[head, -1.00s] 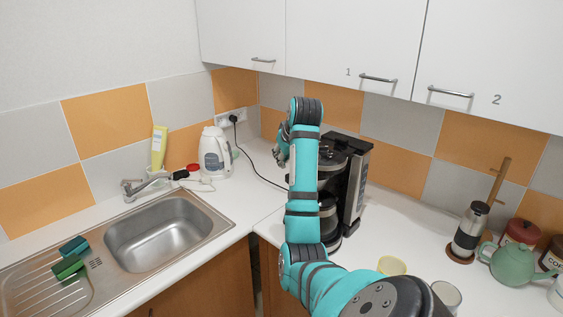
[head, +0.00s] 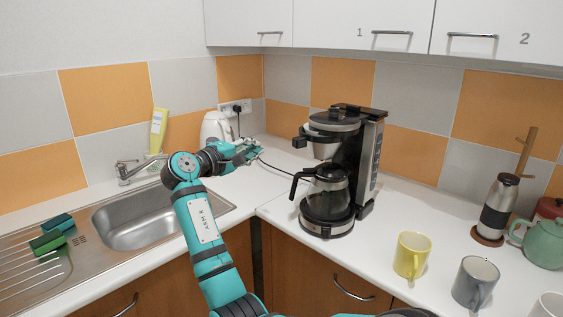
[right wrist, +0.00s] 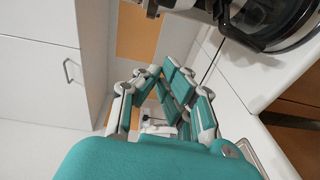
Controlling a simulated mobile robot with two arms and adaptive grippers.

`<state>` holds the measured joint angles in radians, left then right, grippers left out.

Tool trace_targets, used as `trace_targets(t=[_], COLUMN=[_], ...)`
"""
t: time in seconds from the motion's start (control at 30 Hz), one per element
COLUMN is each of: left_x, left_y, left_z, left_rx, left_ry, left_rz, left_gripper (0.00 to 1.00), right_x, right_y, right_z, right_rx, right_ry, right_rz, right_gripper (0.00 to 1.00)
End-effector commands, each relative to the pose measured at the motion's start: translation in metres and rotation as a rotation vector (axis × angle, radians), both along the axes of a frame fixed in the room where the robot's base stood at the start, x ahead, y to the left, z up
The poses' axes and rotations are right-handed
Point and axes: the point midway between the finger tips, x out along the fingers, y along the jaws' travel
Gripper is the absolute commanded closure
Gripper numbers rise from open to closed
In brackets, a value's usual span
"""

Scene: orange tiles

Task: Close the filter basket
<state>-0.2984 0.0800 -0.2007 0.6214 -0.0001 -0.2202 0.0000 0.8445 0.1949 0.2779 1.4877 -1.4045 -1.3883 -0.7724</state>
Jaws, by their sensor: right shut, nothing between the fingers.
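The black coffee maker (head: 368,165) stands on the corner counter. Its filter basket (head: 320,150), a pale cone with a dark handle (head: 300,141), sits above the glass carafe (head: 327,188) and appears to stick out to the front left of the body; how far it is swung out is hard to tell. My right gripper (head: 250,151) is shut and empty, left of the coffee maker and apart from it, over the back counter. Its teal fingers also show in the right wrist view (right wrist: 168,100), with part of the coffee maker (right wrist: 265,22) at upper right. My left gripper is out of view.
A white kettle (head: 215,128) is behind my right gripper, with a black cord running along the counter. A sink (head: 140,222) lies at left. A yellow mug (head: 411,255) and grey mug (head: 475,282) stand at front right. Cabinets hang above.

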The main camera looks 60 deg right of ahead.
Motion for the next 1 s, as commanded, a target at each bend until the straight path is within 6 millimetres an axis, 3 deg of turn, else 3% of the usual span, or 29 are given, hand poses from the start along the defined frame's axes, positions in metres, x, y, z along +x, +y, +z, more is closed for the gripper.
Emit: trace_targets(t=[0.03,0.13,0.27,0.7,1.0], left_x=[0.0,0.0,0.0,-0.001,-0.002], left_y=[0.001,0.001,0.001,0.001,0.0], left_z=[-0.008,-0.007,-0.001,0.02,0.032], left_rx=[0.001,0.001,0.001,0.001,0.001], left_ry=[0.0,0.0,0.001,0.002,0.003], left_rz=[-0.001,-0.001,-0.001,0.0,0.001], left_gripper=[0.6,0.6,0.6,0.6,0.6], right_x=[0.002,0.003,0.001,-0.008,-0.037], right_y=[0.005,0.008,-0.006,-0.091,-0.075], right_z=[0.001,0.009,0.013,0.013,0.011], right_rx=[-0.03,-0.065,-0.069,-0.065,-0.065], right_ry=[0.019,0.043,0.046,0.046,0.043], right_rz=[-0.004,-0.012,-0.016,-0.016,-0.013], right_gripper=[1.0,1.0,1.0,1.0,1.0])
